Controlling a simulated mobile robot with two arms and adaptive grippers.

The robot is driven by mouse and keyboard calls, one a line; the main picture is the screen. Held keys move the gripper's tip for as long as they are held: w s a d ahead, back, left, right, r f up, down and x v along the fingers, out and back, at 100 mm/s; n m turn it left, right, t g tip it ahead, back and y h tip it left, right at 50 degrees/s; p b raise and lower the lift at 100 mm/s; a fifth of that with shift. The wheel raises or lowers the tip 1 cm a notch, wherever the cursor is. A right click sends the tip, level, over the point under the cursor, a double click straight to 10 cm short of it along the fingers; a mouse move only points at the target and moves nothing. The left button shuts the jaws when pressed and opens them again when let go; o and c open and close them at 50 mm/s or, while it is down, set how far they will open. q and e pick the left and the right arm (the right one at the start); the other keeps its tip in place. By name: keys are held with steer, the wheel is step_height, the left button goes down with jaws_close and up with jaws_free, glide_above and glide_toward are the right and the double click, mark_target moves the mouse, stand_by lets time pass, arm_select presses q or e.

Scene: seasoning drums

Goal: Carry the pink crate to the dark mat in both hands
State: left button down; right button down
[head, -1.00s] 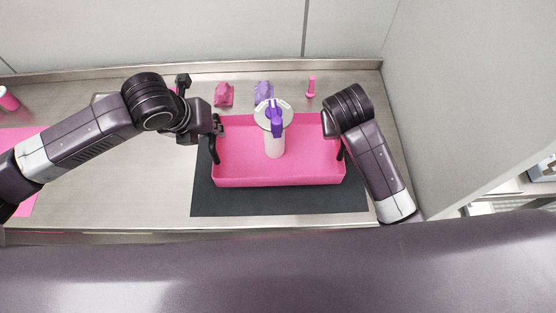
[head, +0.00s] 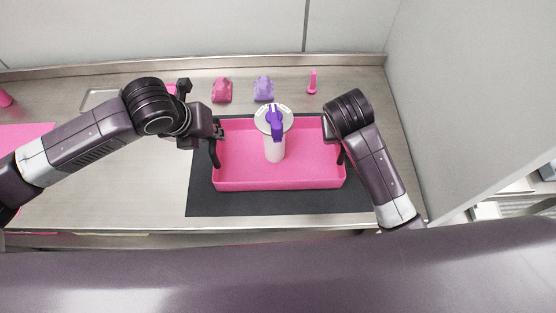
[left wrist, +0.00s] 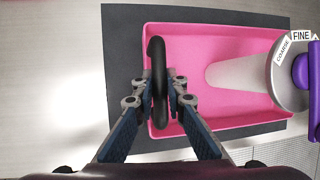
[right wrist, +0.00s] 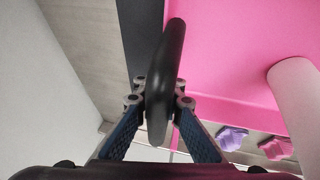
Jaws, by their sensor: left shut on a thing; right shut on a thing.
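The pink crate (head: 280,184) is over the dark mat (head: 278,203), which shows in front of it and at its sides. Whether its base touches the mat I cannot tell. A white drum with a purple handle (head: 274,149) stands upright inside the crate. My left gripper (left wrist: 160,88) is shut on the black handle (left wrist: 158,55) at the crate's left end. My right gripper (right wrist: 160,98) is shut on the black handle (right wrist: 168,62) at its right end; in the head view its own wrist mostly hides it.
Behind the crate are a dark pink bag-like item (head: 222,90), a purple one (head: 263,89) and a pink shaker-like item (head: 312,83). A pink mat (head: 25,137) lies at far left. A grey wall (head: 460,100) rises close on the right.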

arm_select(q)
steer(key=shift+d+f, duration=0.15)
steer(key=shift+d, duration=0.35)
arm_select(e)
steer(key=shift+a+f, duration=0.35)
steer(key=shift+f, duration=0.05)
arm_select(q)
steer(key=c, duration=2)
jaws_free()
steer(key=shift+a, duration=0.15)
arm_select(e)
steer(key=c, duration=2)
jaws_free()
steer(key=shift+d, duration=0.15)
steer(key=shift+c, duration=0.2)
arm_select(q)
steer(key=shift+o, duration=0.2)
steer(key=shift+a, duration=0.1)
arm_select(e)
steer(key=shift+r, duration=0.1)
arm_select(q)
steer(key=o, duration=0.8)
steer(key=shift+a+f, duration=0.1)
steer(key=shift+f, duration=0.05)
arm_select(e)
steer(key=shift+d, duration=0.15)
arm_select(q)
steer(key=v, duration=1.2)
arm_select(e)
steer(key=shift+o, duration=0.4)
